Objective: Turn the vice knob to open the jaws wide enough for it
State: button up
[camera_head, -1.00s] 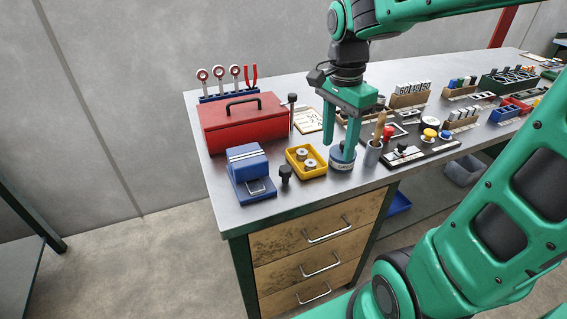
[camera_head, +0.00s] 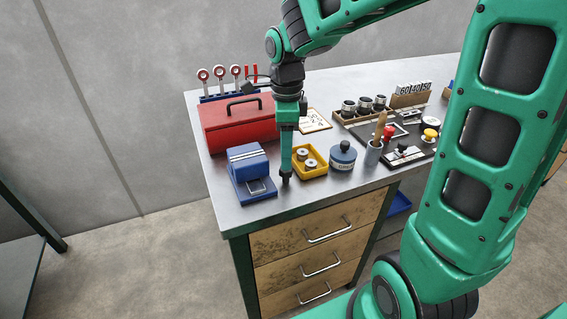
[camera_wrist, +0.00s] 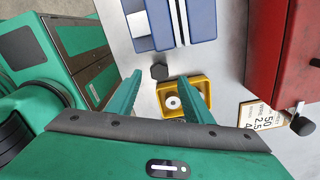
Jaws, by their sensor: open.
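The blue vice (camera_head: 249,163) stands near the front left of the bench, with a pale line across its top where the jaws meet. It also shows at the top of the wrist view (camera_wrist: 199,20). A black knob (camera_head: 286,179) stands at its right front side. My gripper (camera_head: 286,171) points straight down above the knob, seen edge-on. In the wrist view its two fingers (camera_wrist: 163,77) are apart and empty, with the knob (camera_wrist: 159,71) between their tips. Whether the fingers reach down around the knob, or touch it, I cannot tell.
A yellow tray (camera_head: 322,166) with metal rings sits close right of my gripper, with a blue-grey canister (camera_head: 342,156) beyond it. The red toolbox (camera_head: 236,124) stands behind the vice. A cup (camera_head: 372,153) with a wooden-handled tool is farther right. Bare bench lies in front.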

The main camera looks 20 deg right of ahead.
aim_at(286, 175)
jog(key=shift+f, duration=2.25)
jog(key=c, duration=1.1)
